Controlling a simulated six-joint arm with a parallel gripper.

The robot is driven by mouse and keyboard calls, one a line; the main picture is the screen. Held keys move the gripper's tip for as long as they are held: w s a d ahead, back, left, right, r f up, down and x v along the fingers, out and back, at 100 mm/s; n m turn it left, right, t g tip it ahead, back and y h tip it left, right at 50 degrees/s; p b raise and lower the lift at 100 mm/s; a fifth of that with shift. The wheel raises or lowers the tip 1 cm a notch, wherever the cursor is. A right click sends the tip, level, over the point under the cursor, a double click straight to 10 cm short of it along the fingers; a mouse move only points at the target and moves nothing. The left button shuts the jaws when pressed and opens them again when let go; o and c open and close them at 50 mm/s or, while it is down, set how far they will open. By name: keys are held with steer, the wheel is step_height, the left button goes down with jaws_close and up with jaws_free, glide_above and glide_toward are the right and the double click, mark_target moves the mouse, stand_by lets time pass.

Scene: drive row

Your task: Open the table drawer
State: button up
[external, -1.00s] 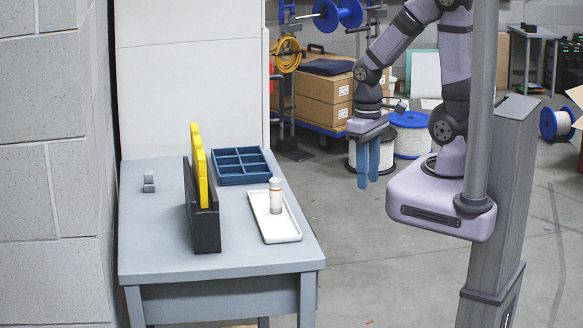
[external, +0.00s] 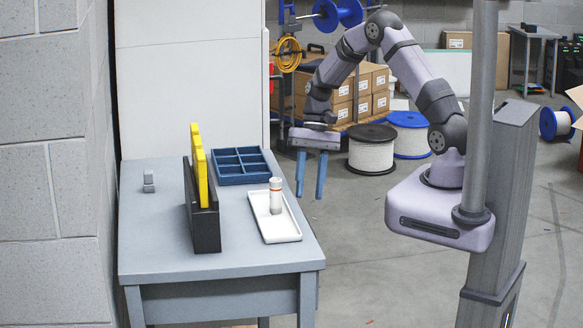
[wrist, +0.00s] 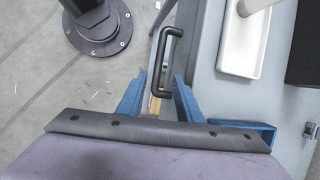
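The grey table (external: 245,253) stands at the left in the external view. Its drawer front is on the side facing my arm and is hidden there. In the wrist view a black bar handle (wrist: 167,62) sticks out from the edge of the table (wrist: 203,75). My gripper (external: 310,195) is open and empty, with blue fingers spread apart, beside the table's right edge. In the wrist view the gripper (wrist: 160,82) has its fingertips either side of the handle's near end in the picture. I cannot tell whether they are level with the handle.
On the table are a white tray (external: 286,233) with a white bottle (external: 276,196), a blue divided tray (external: 263,173), a black rack (external: 206,232) with yellow plates (external: 202,180), and a small grey block (external: 149,182). Open floor (external: 370,250) lies right of the table.

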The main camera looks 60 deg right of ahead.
steer(key=shift+s+p+x, duration=0.1)
steer(key=shift+p+x, duration=0.3)
steer(key=shift+x, duration=1.45)
steer(key=shift+s+p+x, duration=0.15)
steer(key=shift+p+x, duration=0.2)
steer(key=shift+x, duration=1.55)
steer(key=shift+r, duration=0.1)
jaws_close()
